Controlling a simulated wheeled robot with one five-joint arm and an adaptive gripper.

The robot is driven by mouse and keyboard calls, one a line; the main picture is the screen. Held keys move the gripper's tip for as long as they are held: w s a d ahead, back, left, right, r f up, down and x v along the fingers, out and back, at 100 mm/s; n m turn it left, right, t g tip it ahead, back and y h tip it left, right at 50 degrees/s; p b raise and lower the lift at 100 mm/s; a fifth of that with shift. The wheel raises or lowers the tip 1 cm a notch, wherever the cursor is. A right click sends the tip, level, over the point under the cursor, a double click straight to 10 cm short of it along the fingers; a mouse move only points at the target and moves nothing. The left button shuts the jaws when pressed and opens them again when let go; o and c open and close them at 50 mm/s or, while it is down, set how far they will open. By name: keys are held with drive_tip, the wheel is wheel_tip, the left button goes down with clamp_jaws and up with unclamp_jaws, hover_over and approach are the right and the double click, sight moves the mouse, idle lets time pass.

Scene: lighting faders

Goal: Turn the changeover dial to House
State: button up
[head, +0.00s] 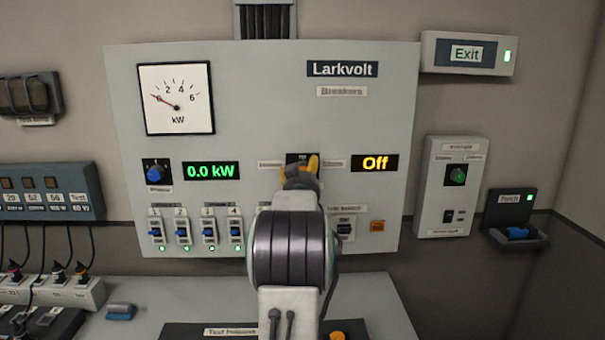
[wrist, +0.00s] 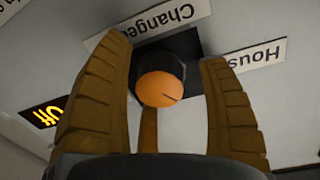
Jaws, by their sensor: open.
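The changeover dial shows in the wrist view as a round orange knob (wrist: 163,90) with a short dark mark, on a black plate (wrist: 185,45). That view is turned nearly upside down. The House label (wrist: 256,57) is at its right there. My gripper (wrist: 172,75) is open, one ribbed finger on each side of the knob, with gaps still visible. In the head view my gripper (head: 300,165) is up at the panel and hides most of the dial. The display beside it reads Off (head: 376,163).
The Larkvolt panel (head: 250,85) carries a kW meter (head: 176,98), a blue knob (head: 154,173), a 0.0 kW display (head: 211,171) and several breaker switches (head: 182,233) low down. A smaller box with a green knob (head: 456,175) is at the right. A bench (head: 385,300) lies below.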

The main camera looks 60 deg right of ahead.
drive_tip(key=c, duration=1.2)
drive_tip(key=shift+f+b, duration=0.2)
drive_tip(key=shift+b, duration=0.15)
